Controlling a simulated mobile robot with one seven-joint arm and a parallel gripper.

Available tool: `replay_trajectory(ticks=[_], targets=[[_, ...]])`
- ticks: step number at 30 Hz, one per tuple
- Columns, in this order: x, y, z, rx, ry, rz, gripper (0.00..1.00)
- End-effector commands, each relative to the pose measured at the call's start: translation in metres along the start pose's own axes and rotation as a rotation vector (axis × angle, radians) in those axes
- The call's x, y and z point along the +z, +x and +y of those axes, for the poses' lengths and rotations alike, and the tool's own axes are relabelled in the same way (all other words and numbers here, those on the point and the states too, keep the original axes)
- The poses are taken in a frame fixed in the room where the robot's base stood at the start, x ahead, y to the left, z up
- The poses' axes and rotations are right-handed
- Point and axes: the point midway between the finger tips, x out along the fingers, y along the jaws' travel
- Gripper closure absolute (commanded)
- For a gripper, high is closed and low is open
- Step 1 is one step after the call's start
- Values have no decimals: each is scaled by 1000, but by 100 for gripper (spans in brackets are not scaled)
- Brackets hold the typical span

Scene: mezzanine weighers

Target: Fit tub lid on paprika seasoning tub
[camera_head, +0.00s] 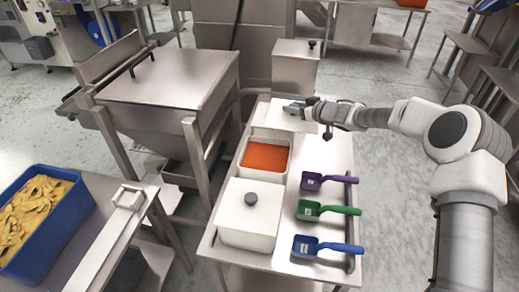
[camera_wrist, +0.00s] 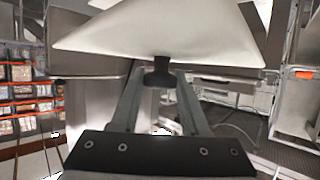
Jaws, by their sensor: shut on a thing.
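My gripper (camera_head: 300,109) is shut on the dark knob of the white tub lid (camera_head: 277,117). In the wrist view the lid (camera_wrist: 150,32) fills the top of the picture, with its knob between the fingertips (camera_wrist: 160,74). The paprika tub (camera_head: 246,171) is a white open tub with orange-red seasoning showing inside. It stands on the metal bench. The lid is beyond the tub in the head view, apart from the seasoning opening. The lid partly hides what lies beneath it.
A closed white tub (camera_head: 248,225) with a grey knob stands in front of the paprika tub. Purple (camera_head: 313,181), green (camera_head: 312,209) and blue (camera_head: 308,246) scoops lie along the bench's right side. A tall lidded metal bin (camera_head: 294,72) stands behind. A hopper (camera_head: 170,75) is at left.

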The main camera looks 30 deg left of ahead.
Motion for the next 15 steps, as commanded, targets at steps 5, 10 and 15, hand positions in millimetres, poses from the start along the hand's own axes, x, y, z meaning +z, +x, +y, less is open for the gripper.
replay_trajectory(ticks=[5, 10, 15], targets=[[1, 1, -1, 1, 1, 1, 100], [14, 4, -17, 0, 3, 2, 100], [27, 7, -40, -2, -1, 0, 100]])
